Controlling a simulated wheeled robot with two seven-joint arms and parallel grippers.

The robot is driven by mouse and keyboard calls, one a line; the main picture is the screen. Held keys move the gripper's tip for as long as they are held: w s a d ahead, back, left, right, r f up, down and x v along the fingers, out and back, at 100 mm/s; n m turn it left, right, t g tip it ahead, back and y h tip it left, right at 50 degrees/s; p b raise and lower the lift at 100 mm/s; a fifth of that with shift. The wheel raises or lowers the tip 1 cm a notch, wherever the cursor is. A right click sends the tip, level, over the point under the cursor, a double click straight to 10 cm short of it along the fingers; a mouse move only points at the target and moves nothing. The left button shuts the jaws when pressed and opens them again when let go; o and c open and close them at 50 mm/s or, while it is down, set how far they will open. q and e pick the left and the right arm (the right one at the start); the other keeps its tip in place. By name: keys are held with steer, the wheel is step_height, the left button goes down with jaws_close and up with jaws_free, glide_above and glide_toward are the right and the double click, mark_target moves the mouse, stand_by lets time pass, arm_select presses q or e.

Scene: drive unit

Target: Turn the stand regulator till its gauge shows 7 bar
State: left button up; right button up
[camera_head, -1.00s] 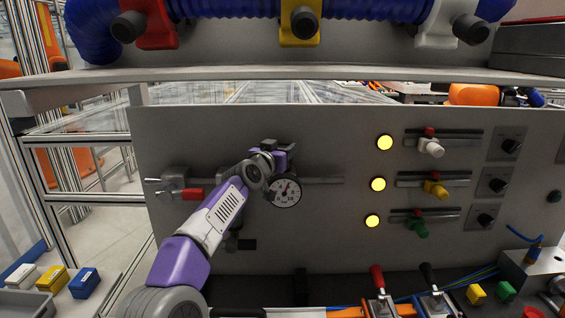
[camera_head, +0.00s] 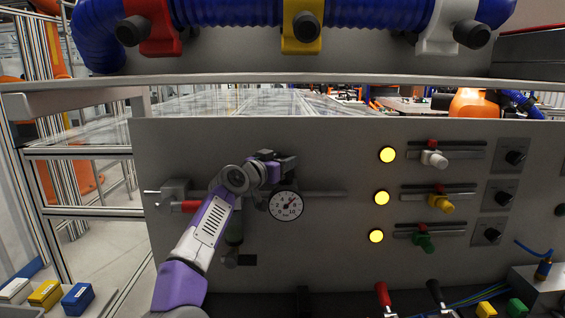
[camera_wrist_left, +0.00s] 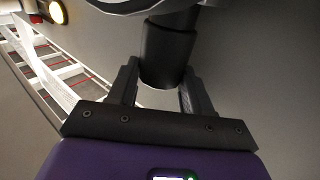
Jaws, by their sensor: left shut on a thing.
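The stand regulator's round white gauge (camera_head: 286,206) is on the grey panel, left of centre in the head view. Its needle points up and to the right; the exact reading is too small to tell. My left gripper (camera_head: 284,162) is just above the gauge. In the left wrist view, a dark cylindrical knob (camera_wrist_left: 168,55) stands between the two black fingers of the left gripper (camera_wrist_left: 160,78), which is shut on it. The knob is mostly hidden by the gripper in the head view. My right gripper is in neither view.
A valve with a red handle (camera_head: 186,206) is left of my arm. Lit yellow lamps (camera_head: 381,198) and sliders, one with a yellow knob (camera_head: 440,203), are to the right. A shelf edge (camera_head: 300,78) with a blue hose (camera_head: 375,12) runs above.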

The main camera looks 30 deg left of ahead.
arm_select(q)
steer(key=shift+r, duration=0.1)
steer(key=o, duration=1)
steer(key=shift+o, duration=0.2)
steer(key=shift+y, duration=0.3)
